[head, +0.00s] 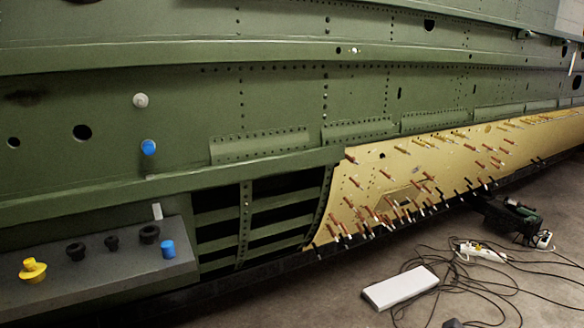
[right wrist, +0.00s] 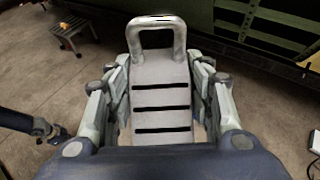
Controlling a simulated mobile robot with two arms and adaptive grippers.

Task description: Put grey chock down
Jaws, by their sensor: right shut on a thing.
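The grey chock (right wrist: 161,122) is a light grey block with a loop handle at its far end and dark slots across its face. It shows in the right wrist view. My right gripper (right wrist: 160,78) is shut on it, with a finger along each side. The floor shows beyond it; I cannot tell how high the chock is held.
A grey shelf (head: 105,272) bears a yellow part (head: 33,270), dark rings and a blue cylinder (head: 168,249). A white flat box (head: 400,288), cables and a power strip (head: 482,251) lie on the floor. A small stool (right wrist: 70,30) stands at upper left in the wrist view.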

